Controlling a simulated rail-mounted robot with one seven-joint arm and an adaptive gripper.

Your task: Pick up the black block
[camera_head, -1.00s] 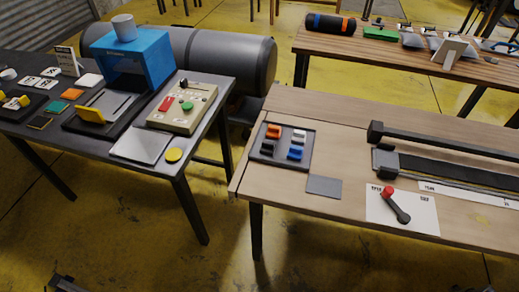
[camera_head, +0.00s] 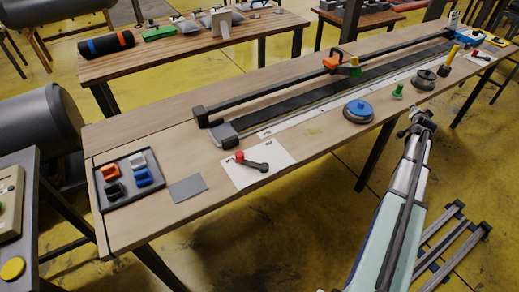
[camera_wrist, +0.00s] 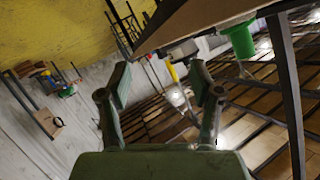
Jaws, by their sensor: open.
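The black block (camera_head: 115,190) sits in a shallow dark tray (camera_head: 136,198) at the left end of the long wooden table, in the head view. An orange block (camera_head: 110,173), a white block (camera_head: 137,161) and a blue block (camera_head: 143,177) share the tray. My gripper (camera_head: 422,117) is at the right, beyond the table's front edge and far from the tray. The wrist view shows my gripper (camera_wrist: 160,84) open with nothing between its fingers. The black block cannot be made out in the wrist view.
A grey square (camera_head: 187,189) and a white sheet with a red-knobbed lever (camera_head: 256,163) lie right of the tray. A long dark rail (camera_head: 290,86) runs along the table. A blue disc (camera_head: 358,111) and a green piece (camera_head: 398,91) stand near its front edge.

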